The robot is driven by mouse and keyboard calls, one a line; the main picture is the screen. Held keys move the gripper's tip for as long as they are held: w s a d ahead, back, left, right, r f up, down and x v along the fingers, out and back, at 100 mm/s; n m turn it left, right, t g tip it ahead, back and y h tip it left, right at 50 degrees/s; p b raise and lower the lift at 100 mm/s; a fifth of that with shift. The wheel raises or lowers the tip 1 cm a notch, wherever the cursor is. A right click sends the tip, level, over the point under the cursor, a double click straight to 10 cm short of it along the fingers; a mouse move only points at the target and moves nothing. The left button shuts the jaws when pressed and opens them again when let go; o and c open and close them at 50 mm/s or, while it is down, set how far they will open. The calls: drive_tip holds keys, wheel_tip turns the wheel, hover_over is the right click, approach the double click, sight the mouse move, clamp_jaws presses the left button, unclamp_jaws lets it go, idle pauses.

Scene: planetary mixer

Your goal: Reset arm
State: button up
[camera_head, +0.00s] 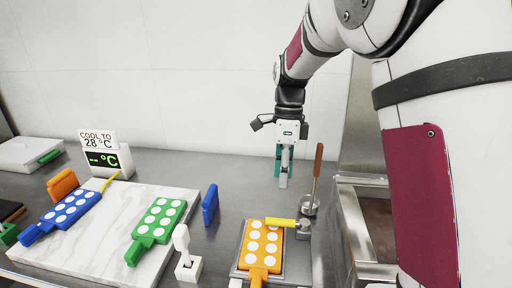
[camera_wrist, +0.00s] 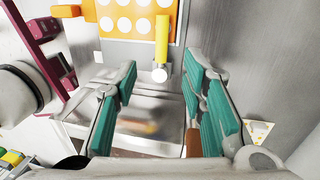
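My gripper (camera_head: 284,178) hangs with its fingers pointing down, above the counter and left of an upright brown-handled tool (camera_head: 318,162). In the wrist view its two teal-padded fingers (camera_wrist: 165,78) stand apart with a clear gap. Nothing is held between them. My gripper is above and behind the orange tray with white discs (camera_head: 258,242), apart from it. In the wrist view the orange tray (camera_wrist: 125,22) is at the top, with a yellow-handled piece (camera_wrist: 161,40) beside it.
A marble slab (camera_head: 95,250) bears a blue tray (camera_head: 70,210) and a green tray (camera_head: 158,222). A temperature display (camera_head: 103,158) reading "COOL TO 28 °C" stands behind it. A blue block (camera_head: 210,204) and white holder (camera_head: 186,255) stand right of the slab. A metal-edged recess (camera_head: 375,225) lies right.

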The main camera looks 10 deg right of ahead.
drive_tip(key=s+d+r+n+t+p, duration=0.1)
drive_tip(key=s+r+n+t, duration=0.1)
drive_tip(key=s+r+n, duration=0.45)
drive_tip(key=s+d+r+n+t+p, duration=0.1)
drive_tip(key=s+r+n, duration=0.3)
drive_tip(key=s, duration=0.5)
drive_tip(key=s+n+t, duration=0.3)
drive_tip(key=s+n, duration=0.7)
drive_tip(key=s, duration=0.4)
drive_tip(key=shift+d+f+n+h+p, duration=0.25)
drive_tip(key=shift+d+n+h+p, duration=0.1)
drive_tip(key=shift+d+h+p, duration=0.1)
